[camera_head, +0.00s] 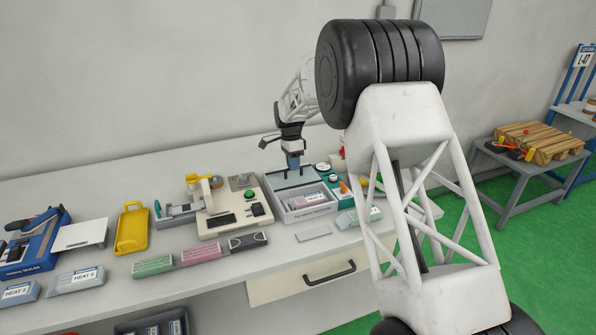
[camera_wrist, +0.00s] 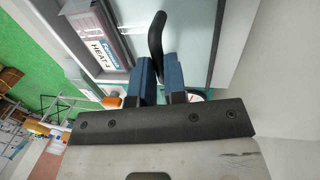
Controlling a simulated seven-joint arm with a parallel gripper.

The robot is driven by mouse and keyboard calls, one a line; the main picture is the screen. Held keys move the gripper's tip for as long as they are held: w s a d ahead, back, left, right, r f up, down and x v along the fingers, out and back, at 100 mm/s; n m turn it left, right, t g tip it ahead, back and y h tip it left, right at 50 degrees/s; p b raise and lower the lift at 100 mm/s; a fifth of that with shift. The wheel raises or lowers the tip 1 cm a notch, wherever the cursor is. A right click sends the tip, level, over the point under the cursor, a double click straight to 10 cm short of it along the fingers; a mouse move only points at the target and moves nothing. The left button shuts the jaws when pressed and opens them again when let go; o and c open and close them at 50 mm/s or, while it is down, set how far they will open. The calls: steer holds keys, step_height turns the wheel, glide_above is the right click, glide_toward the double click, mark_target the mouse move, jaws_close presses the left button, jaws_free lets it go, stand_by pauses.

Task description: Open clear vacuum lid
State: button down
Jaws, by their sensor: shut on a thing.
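The vacuum sealer is a pale grey box (camera_head: 306,213) on the bench in the head view. Its clear, bluish lid (camera_head: 279,181) shows at the back of the box, seemingly raised; its exact angle is hard to tell. A labelled pouch (camera_head: 308,199) lies in the box and also shows in the wrist view (camera_wrist: 104,48). My gripper (camera_head: 292,164) is at the lid's upper edge. In the wrist view, my gripper's blue fingers (camera_wrist: 160,78) are shut on the curved black handle (camera_wrist: 156,38), beside the clear lid pane (camera_wrist: 200,35).
A beige machine (camera_head: 228,208) stands left of the sealer. Green, pink and black packs (camera_head: 200,255) lie in front of it. A yellow tray (camera_head: 132,229) and blue sealer (camera_head: 38,243) are farther left. Small round-topped items (camera_head: 333,178) crowd the sealer's right. The wall (camera_head: 150,80) is behind.

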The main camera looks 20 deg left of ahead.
steer(key=shift+w+a, duration=0.65)
steer(key=shift+w, duration=0.05)
steer(key=c, duration=1.2)
jaws_free()
steer(key=shift+o, duration=0.2)
steer(key=shift+r, duration=0.15)
step_height(320, 180, up, 7)
steer(key=w+a, duration=0.1)
steer(key=shift+r, duration=0.2)
